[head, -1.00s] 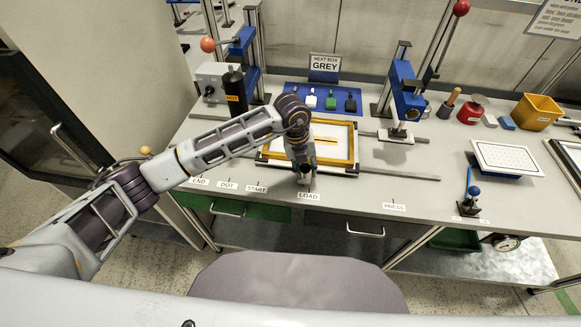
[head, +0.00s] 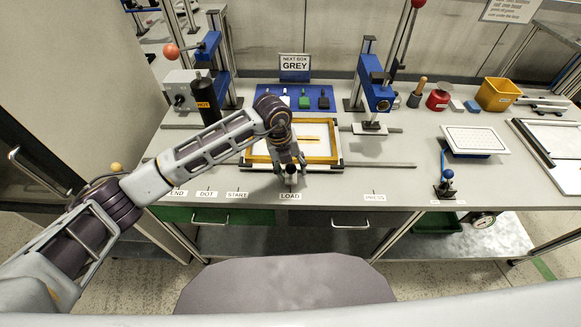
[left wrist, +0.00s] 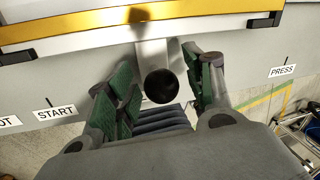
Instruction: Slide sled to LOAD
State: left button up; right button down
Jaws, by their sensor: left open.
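The sled (head: 248,159), a pale plate in a yellow frame with dark corners, sits on the bench rails above the LOAD label (head: 290,196). Its round dark knob (left wrist: 161,86) projects from the front edge on a pale bracket; in the head view the knob (head: 291,170) lines up with LOAD. My left gripper (head: 290,158) is open over the sled's front edge. In the left wrist view its green-padded fingers (left wrist: 163,88) stand on both sides of the knob, with gaps visible. My right gripper is not in view.
END, DOT, START (head: 237,194) and PRESS (head: 374,197) labels line the bench front. A blue press (head: 376,85) stands right of the sled, and a dark HOT cylinder (head: 203,100) left. A blue mat (head: 270,92) with several stamps lies behind.

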pick_arm(q)
jog(key=shift+r, duration=0.1)
notch_tip(320, 180, up, 12)
jog(key=a, duration=0.2)
jog(key=shift+s+a+f, duration=0.15)
jog(key=shift+f, duration=0.05)
dwell(0.5)
dwell(0.4)
